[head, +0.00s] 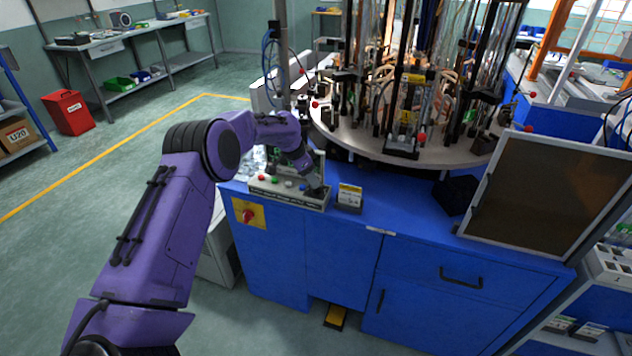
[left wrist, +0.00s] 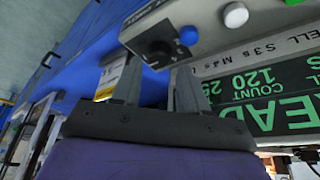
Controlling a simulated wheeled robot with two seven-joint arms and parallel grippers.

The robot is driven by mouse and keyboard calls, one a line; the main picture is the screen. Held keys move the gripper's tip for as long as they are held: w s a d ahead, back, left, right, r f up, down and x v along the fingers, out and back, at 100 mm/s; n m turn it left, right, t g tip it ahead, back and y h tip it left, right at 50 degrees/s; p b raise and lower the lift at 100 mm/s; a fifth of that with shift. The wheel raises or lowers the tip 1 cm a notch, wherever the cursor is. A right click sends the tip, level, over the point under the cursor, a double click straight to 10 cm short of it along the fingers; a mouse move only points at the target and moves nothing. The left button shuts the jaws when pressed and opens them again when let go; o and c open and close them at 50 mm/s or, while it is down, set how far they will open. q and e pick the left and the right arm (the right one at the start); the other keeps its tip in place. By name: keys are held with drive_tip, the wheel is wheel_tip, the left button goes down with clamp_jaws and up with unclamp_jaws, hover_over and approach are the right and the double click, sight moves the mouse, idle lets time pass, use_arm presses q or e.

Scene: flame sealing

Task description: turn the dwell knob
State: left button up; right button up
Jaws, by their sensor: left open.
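My left gripper (head: 316,186) points down at the right end of the grey control panel (head: 284,196) on the blue cabinet. In the left wrist view its two grey fingers (left wrist: 158,74) are apart, with the dark knob (left wrist: 159,42) just beyond and between their tips. I cannot tell if they touch it. The panel's lettering beside the display (left wrist: 268,95) includes "...WELL S3s M4". In the head view the gripper mostly hides the knob. My right gripper is not in view.
Coloured buttons (head: 275,180) sit left of the gripper. The round machine table (head: 440,155) with glass tubes and burners rises behind. A dark framed panel (head: 550,200) stands at the right. The cabinet top between is mostly clear.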

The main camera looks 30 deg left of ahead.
use_arm(q)
drive_tip(key=shift+x, duration=1.8)
drive_tip(key=shift+d, duration=0.1)
drive_tip(key=c, duration=0.8)
drive_tip(key=shift+o, duration=0.2)
